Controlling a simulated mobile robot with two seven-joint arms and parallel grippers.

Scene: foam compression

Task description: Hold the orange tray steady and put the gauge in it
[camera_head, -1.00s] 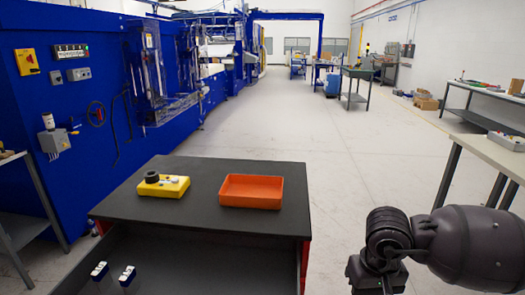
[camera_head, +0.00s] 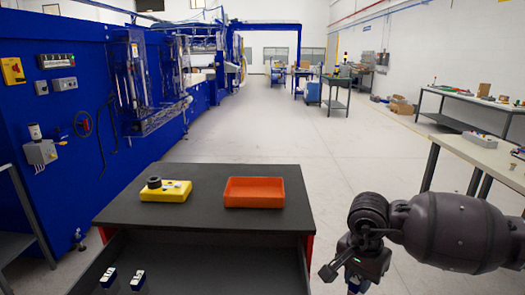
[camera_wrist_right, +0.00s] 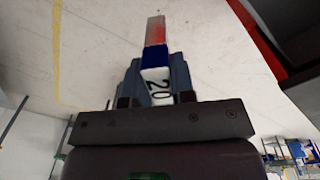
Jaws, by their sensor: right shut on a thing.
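The orange tray (camera_head: 254,202) stands empty on the right part of the dark cart top (camera_head: 208,212). My right gripper (camera_head: 345,278) hangs low to the right of the cart, apart from the tray. In the right wrist view this gripper (camera_wrist_right: 156,78) is shut on the gauge (camera_wrist_right: 157,72), a slim piece with a white part marked 20, a blue band and a clear, reddish end. In the head view the held gauge cannot be made out. My left gripper is out of view.
A yellow box (camera_head: 166,191) with a black knob sits left of the tray. A workbench (camera_head: 490,155) is at the right.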

